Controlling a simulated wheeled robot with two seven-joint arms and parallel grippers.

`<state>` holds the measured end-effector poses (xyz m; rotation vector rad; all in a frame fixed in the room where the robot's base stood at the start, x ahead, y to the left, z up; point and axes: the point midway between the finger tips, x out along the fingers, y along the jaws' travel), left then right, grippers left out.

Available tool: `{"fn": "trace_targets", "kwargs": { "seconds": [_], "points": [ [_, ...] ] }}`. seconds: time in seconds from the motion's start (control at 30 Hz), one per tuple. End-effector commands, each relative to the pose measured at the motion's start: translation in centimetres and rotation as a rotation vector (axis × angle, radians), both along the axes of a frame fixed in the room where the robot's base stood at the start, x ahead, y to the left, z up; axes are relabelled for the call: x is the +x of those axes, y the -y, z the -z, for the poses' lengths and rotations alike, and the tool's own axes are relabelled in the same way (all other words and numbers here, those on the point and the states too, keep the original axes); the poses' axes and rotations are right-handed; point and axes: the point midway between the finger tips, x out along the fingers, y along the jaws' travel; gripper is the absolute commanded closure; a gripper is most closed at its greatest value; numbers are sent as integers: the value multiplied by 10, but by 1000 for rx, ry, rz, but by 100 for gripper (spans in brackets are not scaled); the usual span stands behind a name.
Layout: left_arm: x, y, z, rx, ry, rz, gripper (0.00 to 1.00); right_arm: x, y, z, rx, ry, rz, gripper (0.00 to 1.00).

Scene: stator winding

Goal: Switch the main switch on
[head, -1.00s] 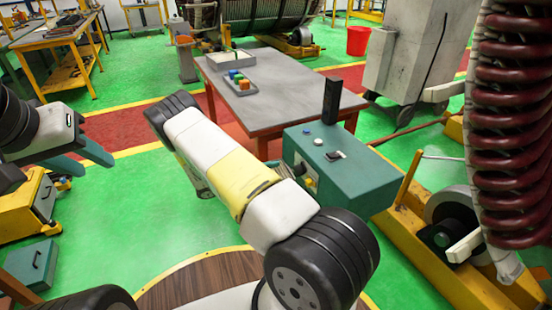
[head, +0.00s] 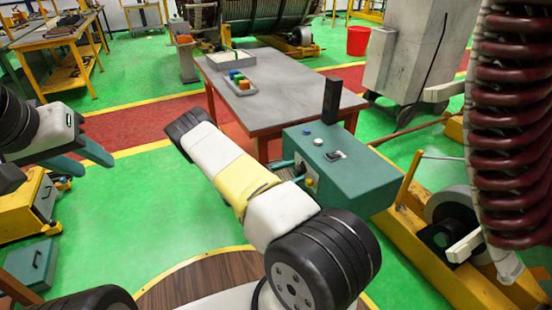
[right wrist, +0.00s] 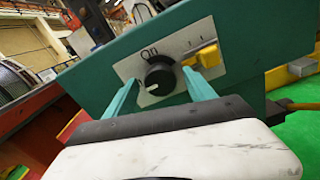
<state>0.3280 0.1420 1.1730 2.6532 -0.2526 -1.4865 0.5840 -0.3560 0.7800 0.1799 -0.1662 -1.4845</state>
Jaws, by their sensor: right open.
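The green control box (head: 340,170) stands at the right front corner of the grey table. Its side panel carries a light plate with a black round knob (right wrist: 160,76) and a yellow part (right wrist: 206,57) beside it. My right gripper (right wrist: 160,90) is open, with its teal fingers on either side of the knob, close to the panel. Contact with the knob cannot be told. In the head view, my right arm hides most of that panel. My left gripper (head: 80,158) is open and empty at the left, far from the box.
The grey table (head: 290,95) bears a tray with coloured blocks (head: 240,84). A dark red coil (head: 510,120) stands at the right.

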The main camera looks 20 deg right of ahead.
Motion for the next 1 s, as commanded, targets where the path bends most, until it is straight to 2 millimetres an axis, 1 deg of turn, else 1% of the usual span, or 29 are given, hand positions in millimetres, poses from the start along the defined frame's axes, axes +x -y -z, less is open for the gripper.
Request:
{"fn": "trace_targets", "kwargs": {
  "seconds": [0.13, 0.27, 0.3, 0.37, 0.4, 0.43, 0.47, 0.77, 1.0],
  "points": [
    [0, 0, 0, 0, 0, 0, 62, 0, 0, 0, 0, 0, 0, 37],
    [0, 0, 0, 0, 0, 0, 62, 0, 0, 0, 0, 0, 0, 62],
    [0, 0, 0, 0, 0, 0, 62, 0, 0, 0, 0, 0, 0, 70],
    [0, 0, 0, 0, 0, 0, 62, 0, 0, 0, 0, 0, 0, 82],
    [0, 0, 0, 0, 0, 0, 62, 0, 0, 0, 0, 0, 0, 90],
    [0, 0, 0, 0, 0, 0, 62, 0, 0, 0, 0, 0, 0, 95],
    [0, 0, 0, 0, 0, 0, 62, 0, 0, 0, 0, 0, 0, 99],
    [0, 0, 0, 0, 0, 0, 62, 0, -1, 0, 3, 43, -1, 99],
    [0, 0, 0, 0, 0, 0, 62, 1, -1, 0, 15, 185, -1, 99]
  ]
}}
